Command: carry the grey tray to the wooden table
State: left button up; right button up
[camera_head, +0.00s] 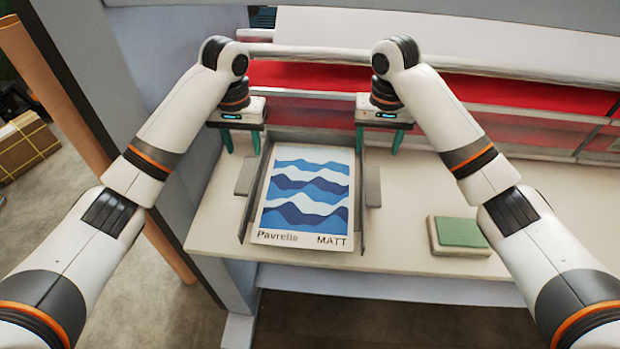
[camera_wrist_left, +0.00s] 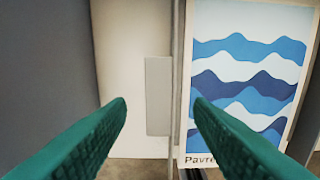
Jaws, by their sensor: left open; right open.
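The grey tray (camera_head: 357,236) lies on the pale bench of the laminator in the head view. It holds a printed sheet (camera_head: 305,195) with blue and white waves and the words "Pavrelle MATT". Grey handles stick out at its left and right sides. My left gripper (camera_head: 241,142) is open above the tray's left side, towards the back. In the left wrist view, the tray's left handle (camera_wrist_left: 158,95) shows between the open green fingers, farther off. My right gripper (camera_head: 377,142) is open above the right side, towards the back. Neither gripper appears to touch the tray. I cannot make out the wooden table.
A green pad on a pale block (camera_head: 460,233) sits on the bench to the right. The laminator's red band and rollers (camera_head: 480,90) run behind the tray. A grey upright panel (camera_head: 150,60) stands at the left. A strapped box (camera_head: 25,147) is on the floor far left.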

aim_at(249, 170)
pick_arm(q)
jog(key=f, duration=0.8)
jog(key=shift+s, duration=0.2)
pick_arm(e)
jog(key=f, duration=0.8)
jog(key=shift+s, duration=0.2)
pick_arm(q)
jog(key=shift+w+f, duration=0.15)
jog(key=shift+f, duration=0.4)
pick_arm(e)
jog(key=shift+w+f, duration=0.15)
jog(key=shift+f, duration=0.4)
pick_arm(q)
jog(key=shift+c, duration=0.6)
pick_arm(e)
jog(key=shift+c, duration=0.5)
pick_arm(q)
jog(key=c, duration=0.9)
pick_arm(e)
jog(key=c, duration=0.9)
pick_arm(q)
grip_shut()
pick_arm(e)
grip_shut()
pick_arm(q)
jog(key=shift+r, duration=0.1)
pick_arm(e)
jog(key=shift+r, duration=0.1)
